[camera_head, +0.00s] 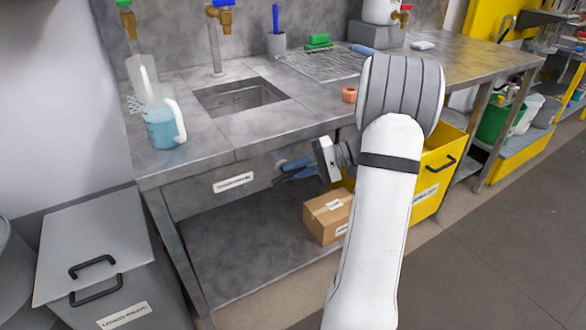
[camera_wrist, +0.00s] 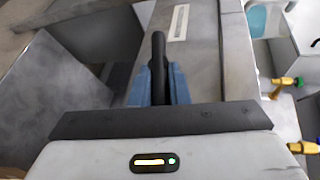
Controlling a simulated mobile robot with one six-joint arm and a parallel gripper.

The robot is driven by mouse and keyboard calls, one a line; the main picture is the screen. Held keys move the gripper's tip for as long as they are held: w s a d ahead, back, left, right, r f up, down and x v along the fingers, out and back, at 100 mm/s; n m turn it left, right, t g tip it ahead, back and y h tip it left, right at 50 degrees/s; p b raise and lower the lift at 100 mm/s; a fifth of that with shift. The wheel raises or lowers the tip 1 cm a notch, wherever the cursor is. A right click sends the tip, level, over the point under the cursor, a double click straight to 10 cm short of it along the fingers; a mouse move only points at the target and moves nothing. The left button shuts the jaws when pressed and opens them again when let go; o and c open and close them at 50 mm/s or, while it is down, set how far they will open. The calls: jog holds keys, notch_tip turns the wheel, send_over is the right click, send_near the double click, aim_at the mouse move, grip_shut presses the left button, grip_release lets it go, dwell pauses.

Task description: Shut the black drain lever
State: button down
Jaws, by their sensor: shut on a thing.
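The black drain lever (camera_wrist: 158,50) shows in the wrist view as a dark bar with a rounded end, standing between my two blue fingertips. My gripper (camera_wrist: 158,86) is shut on it. In the head view my gripper (camera_head: 291,167) is at the front of the bench, below the sink basin (camera_head: 238,96), with its fingers pointing left. The lever cannot be told clearly from the dark finger parts there. The lever's pivot and the drain pipe are hidden.
A cardboard box (camera_head: 327,217) sits on the lower shelf just below my gripper. A yellow bin (camera_head: 432,170) stands right, partly behind my arm. A jug of blue liquid (camera_head: 164,128) stands on the bench. A grey lidded bin (camera_head: 97,250) is at left. The left part of the shelf is clear.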

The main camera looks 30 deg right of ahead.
jog(key=shift+f+m+y, duration=0.25)
jog(key=shift+m+y, duration=0.15)
jog(key=shift+y, duration=0.7)
jog(key=shift+t, duration=0.3)
jog(key=c, duration=1.4)
grip_release()
jog(key=p+v, duration=0.1)
jog(key=v, duration=0.7)
jog(key=shift+f, duration=0.1)
jog(key=shift+a, duration=0.1)
